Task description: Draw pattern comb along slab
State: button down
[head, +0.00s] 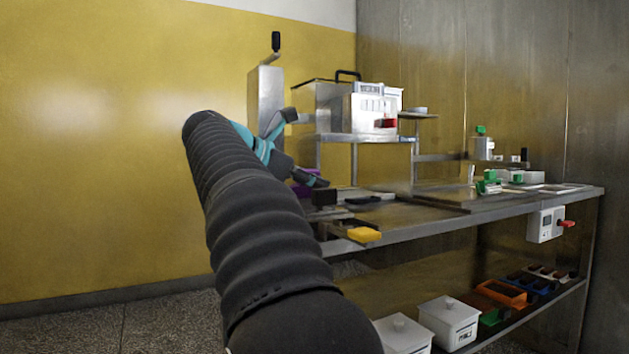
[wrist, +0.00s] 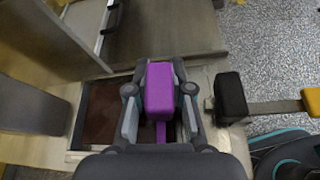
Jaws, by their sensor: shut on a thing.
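My gripper (wrist: 160,98) is shut on a purple block-shaped handle (wrist: 160,88), which I take to be the pattern comb. A thin purple strip runs down from it towards my palm in the wrist view. The comb's working edge is hidden, so I cannot tell whether it touches anything. A dark brown slab (wrist: 104,112) lies in a shallow pale-rimmed frame below and left of the gripper; my fingers hide part of it. In the head view the purple handle (head: 302,189) shows only partly behind my arm, near the left end of the bench.
A black block (wrist: 230,97) stands just right of my fingers, with a yellow piece (wrist: 313,101) farther right. A tall grey housing (wrist: 45,50) rises at left.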

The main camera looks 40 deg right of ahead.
jog(key=shift+w+d+p, duration=0.35)
jog(key=shift+w+p, duration=0.8)
jog(key=shift+w, duration=0.45)
jog(key=shift+w+d+p, duration=0.4)
jog(key=shift+w+p, duration=0.8)
jog(key=shift+w, duration=0.4)
jog(key=shift+w+d+p, duration=0.35)
jog(key=shift+w+p, duration=0.8)
jog(key=shift+w, duration=0.45)
dwell(2.0)
notch_tip(320, 180, up, 7)
jog(key=p, duration=0.6)
dwell(0.8)
